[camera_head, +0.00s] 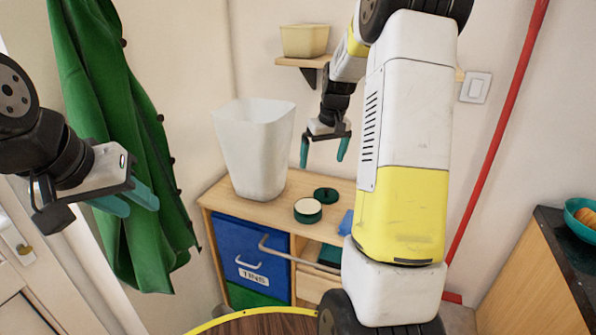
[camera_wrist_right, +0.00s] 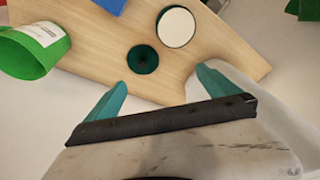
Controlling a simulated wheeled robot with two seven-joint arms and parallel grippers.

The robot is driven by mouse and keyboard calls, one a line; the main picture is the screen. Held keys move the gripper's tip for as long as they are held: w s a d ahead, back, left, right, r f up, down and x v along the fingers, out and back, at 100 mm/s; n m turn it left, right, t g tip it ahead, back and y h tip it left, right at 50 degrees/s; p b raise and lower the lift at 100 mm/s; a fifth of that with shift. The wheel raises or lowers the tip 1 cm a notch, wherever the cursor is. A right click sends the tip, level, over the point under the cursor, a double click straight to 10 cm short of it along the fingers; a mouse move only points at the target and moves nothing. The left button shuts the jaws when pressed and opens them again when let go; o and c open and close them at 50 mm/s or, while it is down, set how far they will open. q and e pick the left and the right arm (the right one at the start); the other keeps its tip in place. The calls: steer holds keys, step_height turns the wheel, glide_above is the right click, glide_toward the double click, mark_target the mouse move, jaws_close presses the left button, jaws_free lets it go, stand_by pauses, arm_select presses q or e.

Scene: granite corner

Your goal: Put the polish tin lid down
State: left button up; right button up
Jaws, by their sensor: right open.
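The polish tin lid (camera_head: 326,195) is a dark green disc lying on the wooden cabinet top, just behind the tin. It also shows in the right wrist view (camera_wrist_right: 143,60), between and beyond the fingertips. The open polish tin (camera_head: 308,211), green with a pale cream top, stands beside it; the wrist view shows it too (camera_wrist_right: 176,27). My right gripper (camera_head: 324,152) is open and empty, pointing down above the cabinet and clear of the lid. My left gripper (camera_head: 130,200) is at the far left before the green coat, its teal fingers apart and empty.
A white bin (camera_head: 254,150) stands on the cabinet (camera_head: 270,205), left of the tin. A blue item (camera_head: 346,222) lies to the right, partly behind my arm. A blue drawer (camera_head: 245,255) is below. A green coat (camera_head: 115,130) hangs left; a shelf with a yellow box (camera_head: 304,41) is above.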

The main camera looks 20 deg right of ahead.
steer(key=s+a+r+t, duration=0.2)
steer(key=s+a+r, duration=0.7)
steer(key=s+r, duration=0.4)
steer(key=s+a, duration=0.2)
steer(key=s, duration=0.5)
steer(key=s+a+t+y, duration=0.1)
steer(key=s+a, duration=0.1)
steer(key=s, duration=0.6)
steer(key=shift+s+a+f+m+t+y, duration=0.25)
steer(key=shift+a+f+m+t+y, duration=0.05)
steer(key=shift+a, duration=0.05)
